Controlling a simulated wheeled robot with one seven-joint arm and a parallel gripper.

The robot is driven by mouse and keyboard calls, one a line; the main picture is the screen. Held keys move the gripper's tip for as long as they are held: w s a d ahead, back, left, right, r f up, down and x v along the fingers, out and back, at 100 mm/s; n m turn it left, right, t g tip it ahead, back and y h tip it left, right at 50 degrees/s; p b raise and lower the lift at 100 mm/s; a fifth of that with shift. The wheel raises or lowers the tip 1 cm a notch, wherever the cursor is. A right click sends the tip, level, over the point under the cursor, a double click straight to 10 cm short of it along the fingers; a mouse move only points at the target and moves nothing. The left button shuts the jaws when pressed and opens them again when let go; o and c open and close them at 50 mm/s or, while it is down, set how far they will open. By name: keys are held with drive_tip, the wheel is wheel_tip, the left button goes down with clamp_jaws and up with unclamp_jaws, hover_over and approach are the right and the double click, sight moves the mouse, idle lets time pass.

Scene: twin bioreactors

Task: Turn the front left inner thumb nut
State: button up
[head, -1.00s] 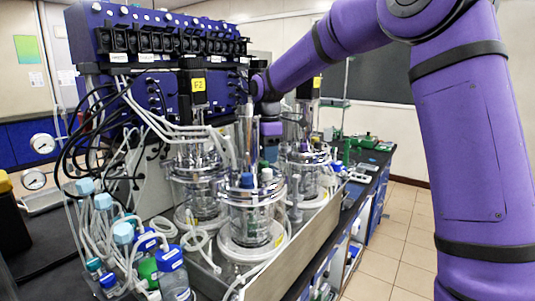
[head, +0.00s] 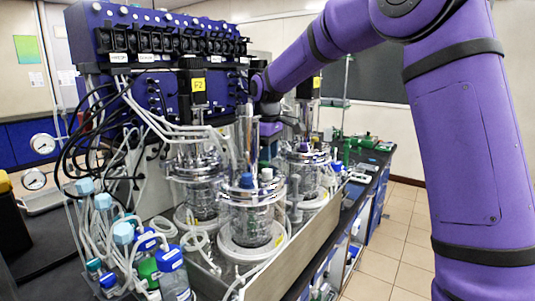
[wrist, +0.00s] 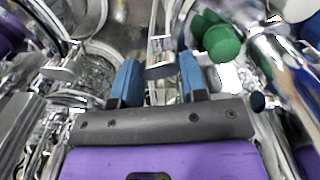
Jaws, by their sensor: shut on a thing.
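My gripper (wrist: 159,76) shows in the wrist view with its two blue fingers apart and a shiny metal piece, seemingly the thumb nut (wrist: 160,70), between them. The fingers are shut on this piece, though their contact faces are hard to make out. In the head view my purple wrist (head: 268,128) reaches in behind the front glass vessel (head: 247,215). There the fingertips and the nut are hidden or too small to tell.
A green cap (wrist: 221,43) is close to the right finger, and metal posts and clamps crowd both sides. In the head view, a second vessel (head: 195,180) and pale tubing surround the work area. Blue-capped bottles (head: 172,258) stand at the front left. Open floor (head: 400,235) is at right.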

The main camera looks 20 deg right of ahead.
drive_tip(key=shift+m, duration=0.4)
drive_tip(key=o, duration=0.9)
wheel_tip(320, 180, up, 11)
drive_tip(key=shift+f, duration=0.1)
idle(0.5)
